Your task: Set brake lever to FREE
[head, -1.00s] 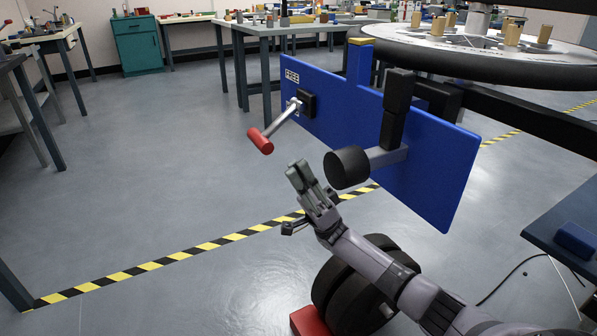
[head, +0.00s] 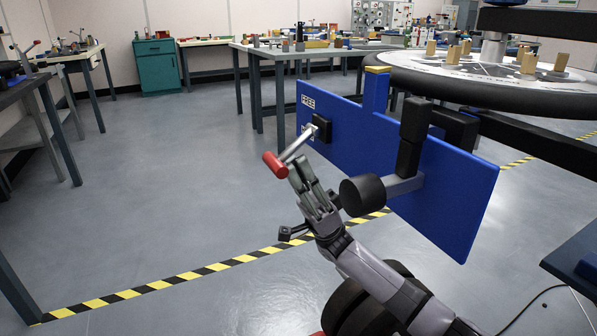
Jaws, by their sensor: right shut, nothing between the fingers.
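The brake lever is a grey rod with a red grip (head: 274,165), mounted on a black block (head: 321,128) on a blue panel (head: 430,180). Its rod points out from the panel toward the lower left. A white FREE label (head: 308,102) sits on the panel above the lever's mount. My right gripper (head: 300,170) is shut and empty. Its fingertips are right beside the red grip and overlap the lower part of the lever in the head view; I cannot tell if they touch it. My left gripper is not in view.
A black round knob (head: 362,195) on a grey arm juts from the panel just right of my right gripper. A large round wheel table (head: 470,75) with wooden pegs stands above right. Open floor (head: 150,200) lies to the left, crossed by a yellow-black stripe.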

